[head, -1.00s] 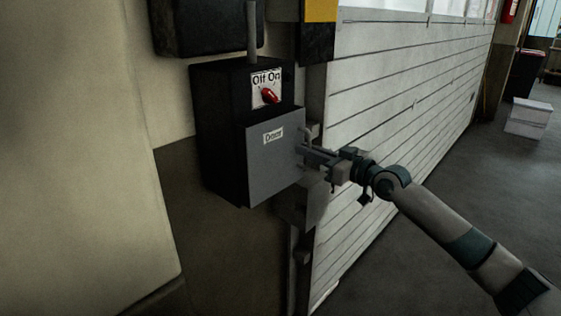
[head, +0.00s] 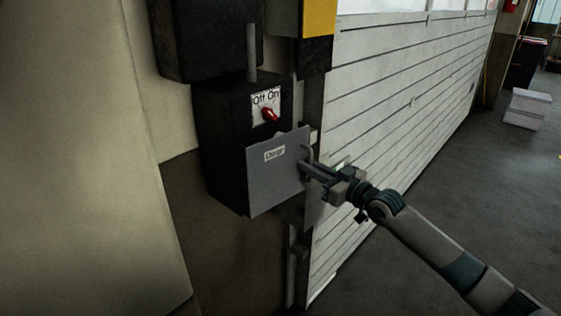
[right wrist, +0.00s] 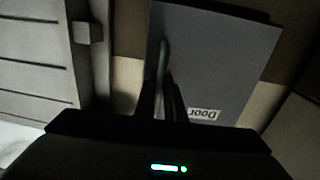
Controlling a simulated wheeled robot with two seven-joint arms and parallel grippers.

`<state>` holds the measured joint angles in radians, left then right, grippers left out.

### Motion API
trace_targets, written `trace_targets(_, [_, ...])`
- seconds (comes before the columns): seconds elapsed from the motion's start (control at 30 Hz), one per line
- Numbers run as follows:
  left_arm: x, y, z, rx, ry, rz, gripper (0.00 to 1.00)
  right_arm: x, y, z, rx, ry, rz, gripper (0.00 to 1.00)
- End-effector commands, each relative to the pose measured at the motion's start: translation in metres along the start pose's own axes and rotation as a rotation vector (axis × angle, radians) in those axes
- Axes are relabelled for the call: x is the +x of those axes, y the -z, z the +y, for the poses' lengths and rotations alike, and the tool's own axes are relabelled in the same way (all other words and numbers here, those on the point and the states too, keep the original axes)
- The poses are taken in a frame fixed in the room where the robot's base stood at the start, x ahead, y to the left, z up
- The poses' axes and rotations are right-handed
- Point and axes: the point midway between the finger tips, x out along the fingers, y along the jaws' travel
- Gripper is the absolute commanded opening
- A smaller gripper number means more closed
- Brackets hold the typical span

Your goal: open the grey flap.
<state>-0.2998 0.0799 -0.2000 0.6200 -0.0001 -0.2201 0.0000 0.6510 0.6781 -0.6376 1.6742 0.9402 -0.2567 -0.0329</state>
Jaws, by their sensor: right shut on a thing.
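The grey flap (head: 270,180) with a white "Door" label covers the lower front of a black switch box (head: 222,150) on the wall. Its right side looks slightly swung out from the box, but the gap itself is hard to see. My right gripper (head: 307,168) is shut on the handle at the flap's right edge. In the right wrist view the flap (right wrist: 215,65) appears upside down, with the handle (right wrist: 162,55) at the fingertips. The inside of the box is hidden. My left gripper is out of view.
A red Off/On knob (head: 269,115) sits above the flap. A grey pipe (head: 252,50) rises from the box. A white slatted roller door (head: 400,110) is close on the right. White boxes (head: 527,108) stand farther back, and the floor (head: 450,200) between is clear.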

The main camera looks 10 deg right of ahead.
Motion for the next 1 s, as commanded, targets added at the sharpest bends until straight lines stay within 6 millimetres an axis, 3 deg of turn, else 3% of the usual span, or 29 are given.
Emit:
trace_targets(0.03, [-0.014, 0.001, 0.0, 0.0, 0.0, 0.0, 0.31, -0.002, 0.004, -0.005, 0.006, 0.001, -0.005, 0.04])
trace_targets(0.5, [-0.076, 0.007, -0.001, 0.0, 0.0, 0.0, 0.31, -0.031, 0.005, -0.024, 0.008, -0.093, 0.0, 0.1])
trace_targets(0.7, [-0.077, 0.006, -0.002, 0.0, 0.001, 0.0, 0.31, -0.048, 0.001, -0.037, 0.007, -0.153, 0.006, 0.1])
trace_targets(0.83, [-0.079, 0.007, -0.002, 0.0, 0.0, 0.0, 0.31, -0.056, 0.001, -0.037, 0.005, -0.182, 0.003, 0.04])
trace_targets(1.0, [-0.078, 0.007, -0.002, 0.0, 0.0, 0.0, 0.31, -0.057, 0.001, -0.036, 0.001, -0.189, 0.002, 0.04])
